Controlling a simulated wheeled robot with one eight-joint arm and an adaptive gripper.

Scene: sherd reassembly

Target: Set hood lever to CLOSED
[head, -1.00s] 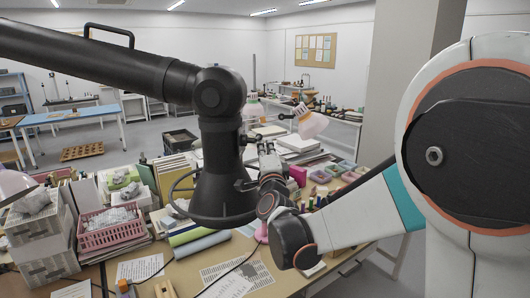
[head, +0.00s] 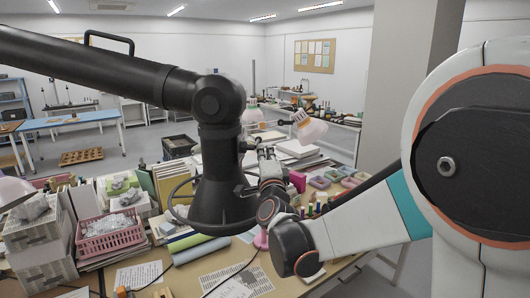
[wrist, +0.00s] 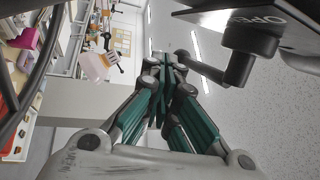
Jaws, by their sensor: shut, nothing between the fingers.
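The black fume hood (head: 224,180) hangs from its thick black arm (head: 110,70) at the middle left of the head view. In the wrist view, the hood lever (wrist: 212,71) is a black crank running from a round hub (wrist: 252,32) to a knobbed end. A dark plate marked OPEN (wrist: 262,17) lies beside the hub. My gripper (wrist: 164,60) is shut and empty, its green-sided fingers together just left of the lever's knobbed end. I cannot tell whether they touch. In the head view my gripper (head: 265,150) is small, close right of the hood.
Below the hood is a crowded table with a pink basket (head: 108,236), books, blue and green rolls, and papers (head: 236,281). A pink-and-white lamp (head: 309,127) stands behind my gripper. A pillar (head: 399,80) rises to the right.

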